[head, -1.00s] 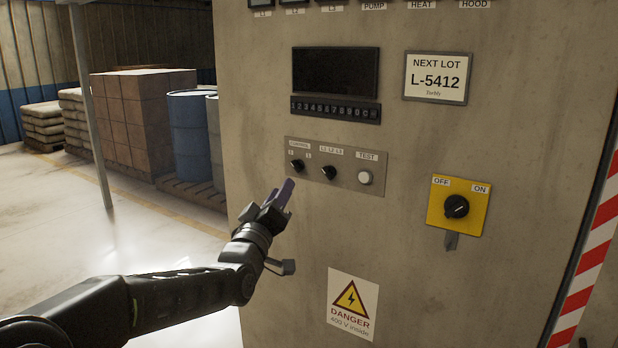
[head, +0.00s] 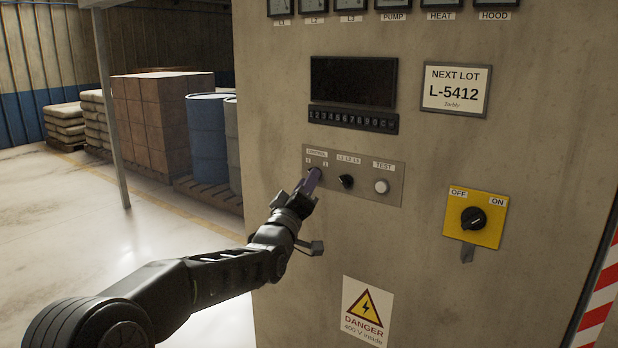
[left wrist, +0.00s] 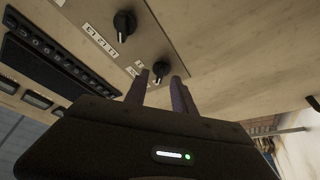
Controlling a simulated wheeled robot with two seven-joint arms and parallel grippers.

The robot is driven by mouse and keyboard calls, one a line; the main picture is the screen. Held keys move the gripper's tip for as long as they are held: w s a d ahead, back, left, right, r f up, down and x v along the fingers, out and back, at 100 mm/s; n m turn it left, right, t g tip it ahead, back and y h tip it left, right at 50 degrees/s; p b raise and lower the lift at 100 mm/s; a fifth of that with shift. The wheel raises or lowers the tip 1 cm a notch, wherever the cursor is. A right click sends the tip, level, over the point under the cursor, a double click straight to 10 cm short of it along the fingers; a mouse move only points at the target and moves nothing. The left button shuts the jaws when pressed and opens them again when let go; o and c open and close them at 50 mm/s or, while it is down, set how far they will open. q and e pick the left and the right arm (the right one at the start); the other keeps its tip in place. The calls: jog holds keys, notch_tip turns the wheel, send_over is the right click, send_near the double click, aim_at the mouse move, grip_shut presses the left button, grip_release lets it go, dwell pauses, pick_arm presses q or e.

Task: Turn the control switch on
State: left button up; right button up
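The control switch is a small black knob under the CONTROL label on the grey switch plate (head: 395,195). In the head view my left gripper (head: 311,182) is in front of it and mostly hides it. In the left wrist view the control switch (left wrist: 160,70) shows in the gap between the two fingertips of my left gripper (left wrist: 160,80). The fingers are apart, one on each side of the knob; I cannot tell whether they touch it. Its pointer setting cannot be read clearly. My right gripper is not in view.
On the same plate are a black L1 L2 L3 knob (head: 346,182) and a white TEST button (head: 381,187). A yellow OFF/ON main switch (head: 473,218) is at the right. A dark display (head: 353,81) is above. Blue drums (head: 207,140) and boxes stand left of the cabinet.

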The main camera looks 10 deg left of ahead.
pick_arm(q)
jog(key=shift+w+d+r, duration=0.1)
jog(key=shift+w+r, duration=0.05)
jog(key=shift+w, duration=0.55)
grip_shut()
